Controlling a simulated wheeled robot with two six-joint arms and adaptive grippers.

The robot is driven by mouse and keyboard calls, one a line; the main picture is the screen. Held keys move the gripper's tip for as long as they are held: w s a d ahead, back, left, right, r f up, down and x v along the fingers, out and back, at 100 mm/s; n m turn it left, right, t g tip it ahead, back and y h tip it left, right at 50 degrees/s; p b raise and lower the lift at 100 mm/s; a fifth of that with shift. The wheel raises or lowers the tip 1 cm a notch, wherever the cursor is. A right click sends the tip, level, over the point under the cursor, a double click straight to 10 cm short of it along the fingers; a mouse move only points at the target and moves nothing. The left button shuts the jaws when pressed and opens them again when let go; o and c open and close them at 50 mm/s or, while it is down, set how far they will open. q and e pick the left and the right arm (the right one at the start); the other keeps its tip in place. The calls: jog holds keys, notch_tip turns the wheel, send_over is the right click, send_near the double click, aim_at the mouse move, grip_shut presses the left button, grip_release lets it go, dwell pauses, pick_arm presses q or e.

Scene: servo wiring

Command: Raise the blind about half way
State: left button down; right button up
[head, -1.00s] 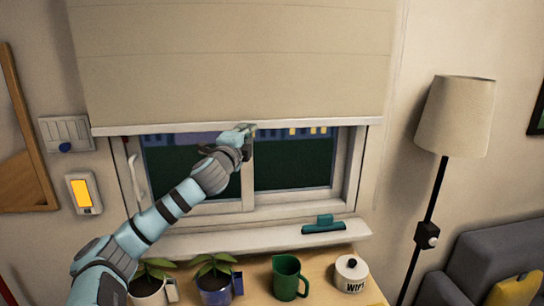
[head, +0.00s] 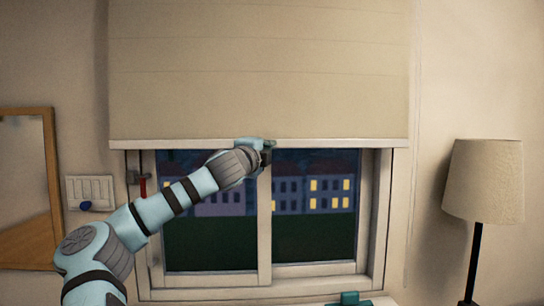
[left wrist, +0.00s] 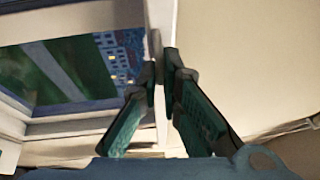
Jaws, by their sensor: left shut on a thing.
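The beige blind (head: 258,70) hangs over the upper part of the window, with a white bar (head: 340,144) along its lower edge. Below the bar, the panes (head: 315,200) are uncovered. My left gripper (head: 266,150) is at the middle of this bar. In the left wrist view, the two dark green fingers (left wrist: 162,78) are shut on the pale bar (left wrist: 160,30), with the blind cloth (left wrist: 235,60) to the right. The exact contact is small and partly hidden by the fingers. My right gripper is not in view.
A floor lamp (head: 484,180) stands right of the window. A wall switch panel (head: 90,191) and a wooden-framed board (head: 25,190) are at the left. A teal object (head: 349,299) shows at the bottom edge. A red piece (head: 143,187) is on the left window frame.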

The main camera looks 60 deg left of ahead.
pick_arm(q)
jog(key=c, duration=1.8)
grip_release()
jog(key=shift+a, duration=0.15)
send_near(270, 108)
jog(key=x, duration=0.5)
jog(key=shift+w+a, duration=0.1)
